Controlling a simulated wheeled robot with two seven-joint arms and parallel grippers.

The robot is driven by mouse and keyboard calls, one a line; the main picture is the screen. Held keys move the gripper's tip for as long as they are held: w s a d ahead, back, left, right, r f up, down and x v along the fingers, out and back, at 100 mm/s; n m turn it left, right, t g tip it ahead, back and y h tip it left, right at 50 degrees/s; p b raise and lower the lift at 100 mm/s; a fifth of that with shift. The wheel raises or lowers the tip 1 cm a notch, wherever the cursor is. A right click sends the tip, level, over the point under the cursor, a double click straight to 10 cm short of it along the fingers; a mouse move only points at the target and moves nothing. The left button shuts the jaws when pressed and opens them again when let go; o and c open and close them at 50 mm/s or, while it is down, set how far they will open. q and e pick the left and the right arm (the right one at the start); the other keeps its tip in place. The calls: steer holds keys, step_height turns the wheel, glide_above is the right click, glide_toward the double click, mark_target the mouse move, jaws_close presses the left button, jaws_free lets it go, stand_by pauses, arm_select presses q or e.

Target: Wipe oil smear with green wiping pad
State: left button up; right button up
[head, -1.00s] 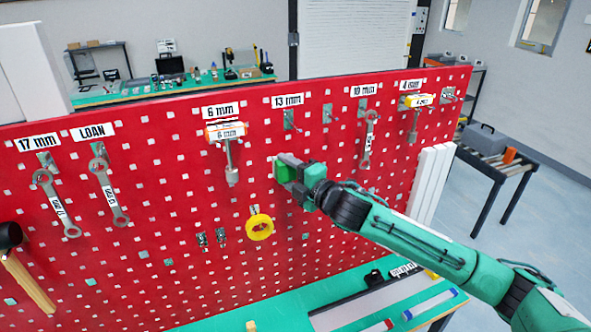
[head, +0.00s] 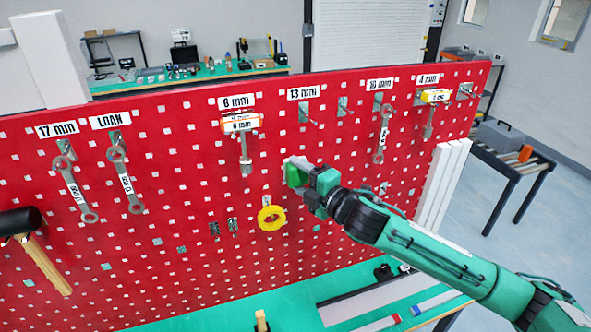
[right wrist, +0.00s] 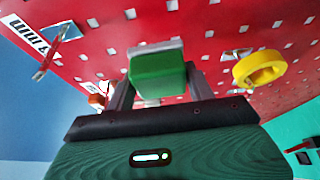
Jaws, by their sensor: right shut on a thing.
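The green wiping pad (head: 293,176) is held in my right gripper (head: 308,178) in front of the red pegboard (head: 190,203), right of and above a yellow ring (head: 271,217). In the right wrist view the pad (right wrist: 158,76) sits between the two fingers, with a pale grey strip along its far edge, close to the board. I cannot tell whether it touches the board. No oil smear can be made out; the pad and gripper hide part of the board. My left gripper is not in view.
Wrenches (head: 75,190) hang left and right of the pad, and a tool with an orange-edged tag (head: 241,122) hangs upper left. A hammer (head: 40,255) hangs at far left. White panels (head: 440,187) stand at the board's right. A green bench (head: 220,315) lies below.

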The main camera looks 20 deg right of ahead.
steer(key=shift+s, duration=0.85)
steer(key=shift+s+f, duration=0.1)
steer(key=shift+s, duration=0.85)
steer(key=shift+s+d, duration=0.1)
steer(key=shift+s, duration=0.5)
steer(key=shift+w, duration=0.1)
